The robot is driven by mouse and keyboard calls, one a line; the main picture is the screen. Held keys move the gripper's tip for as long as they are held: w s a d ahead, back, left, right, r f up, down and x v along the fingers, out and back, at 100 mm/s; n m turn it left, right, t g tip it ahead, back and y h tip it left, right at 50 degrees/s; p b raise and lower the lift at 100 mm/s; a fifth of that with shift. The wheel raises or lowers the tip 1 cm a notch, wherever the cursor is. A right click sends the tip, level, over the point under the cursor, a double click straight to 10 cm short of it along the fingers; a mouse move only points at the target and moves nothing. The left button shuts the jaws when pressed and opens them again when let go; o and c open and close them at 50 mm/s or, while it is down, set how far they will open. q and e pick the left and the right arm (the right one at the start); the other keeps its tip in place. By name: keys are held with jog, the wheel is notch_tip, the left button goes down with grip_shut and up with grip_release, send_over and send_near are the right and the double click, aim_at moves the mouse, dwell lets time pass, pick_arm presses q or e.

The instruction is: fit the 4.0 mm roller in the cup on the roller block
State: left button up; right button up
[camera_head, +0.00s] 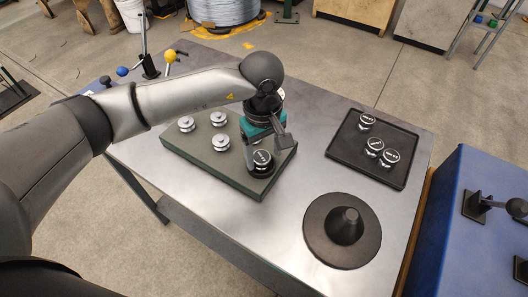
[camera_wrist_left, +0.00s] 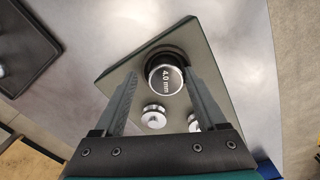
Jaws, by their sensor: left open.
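The 4.0 mm roller (camera_wrist_left: 165,80), a silver disc with a black labelled top, stands at the black cup (camera_wrist_left: 181,55) on the dark green roller block (camera_wrist_left: 118,73). In the head view the roller (camera_head: 262,157) sits at the block's (camera_head: 225,174) near right end, with the dark ring of the cup around its lower part. How deep it sits I cannot tell. My left gripper (camera_head: 263,166) is open and points down, one finger on each side of the roller. In the left wrist view the fingers show gaps beside it. My right gripper is out of view.
Several plain silver rollers (camera_head: 219,119) stand on the block's far part. A black tray (camera_head: 346,151) at right holds three labelled rollers (camera_head: 374,146). A black disc with a raised hub (camera_head: 343,229) lies at front right. Levers with blue and yellow knobs (camera_head: 169,56) stand behind.

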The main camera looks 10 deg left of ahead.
pick_arm(q)
jog(key=shift+s+a+f, duration=0.35)
jog(key=shift+s+f, duration=0.05)
jog(key=shift+f, duration=0.25)
notch_tip(320, 180, up, 16)
jog(key=shift+w+d+r, duration=0.2)
jog(key=shift+d+r, duration=0.05)
